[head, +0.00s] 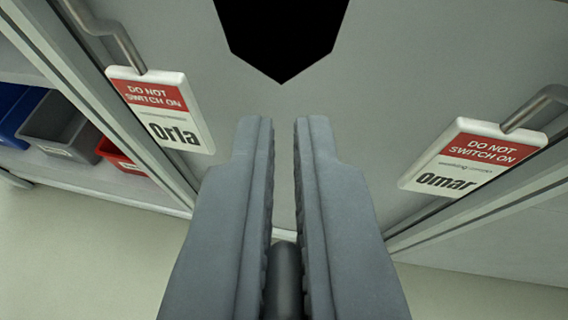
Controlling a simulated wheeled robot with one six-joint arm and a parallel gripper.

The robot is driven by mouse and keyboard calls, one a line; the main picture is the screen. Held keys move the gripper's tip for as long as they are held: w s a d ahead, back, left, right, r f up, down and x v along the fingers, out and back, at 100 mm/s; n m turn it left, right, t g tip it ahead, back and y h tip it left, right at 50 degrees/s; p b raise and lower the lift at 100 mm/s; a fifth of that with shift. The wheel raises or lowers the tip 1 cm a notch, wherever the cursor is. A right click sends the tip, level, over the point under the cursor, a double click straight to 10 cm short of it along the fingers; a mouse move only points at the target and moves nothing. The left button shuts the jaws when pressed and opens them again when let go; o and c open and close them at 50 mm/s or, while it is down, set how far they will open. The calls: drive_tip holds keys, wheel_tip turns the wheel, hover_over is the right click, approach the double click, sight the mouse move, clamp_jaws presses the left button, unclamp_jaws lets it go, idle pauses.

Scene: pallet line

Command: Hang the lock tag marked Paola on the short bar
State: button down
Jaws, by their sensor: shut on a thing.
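My gripper (285,150) points away from the camera in the lower middle. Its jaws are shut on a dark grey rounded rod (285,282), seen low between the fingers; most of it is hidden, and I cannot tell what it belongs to. A white tag with a red band, marked Orla (178,135), hangs tilted on a metal bar (112,30) at the left. A similar tag marked Omar (448,181) hangs on another metal bar (535,108) at the right. No tag marked Paola shows.
A grey panel (400,70) spans the middle behind the gripper. At the far left, a shelf holds a blue bin (18,115), a grey bin (60,128) and a red bin (112,155). A black angular shape (281,35) fills the top centre. Pale floor lies below.

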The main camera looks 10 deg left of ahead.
drive_tip(key=shift+s, duration=1.5)
drive_tip(key=shift+w+f, duration=0.1)
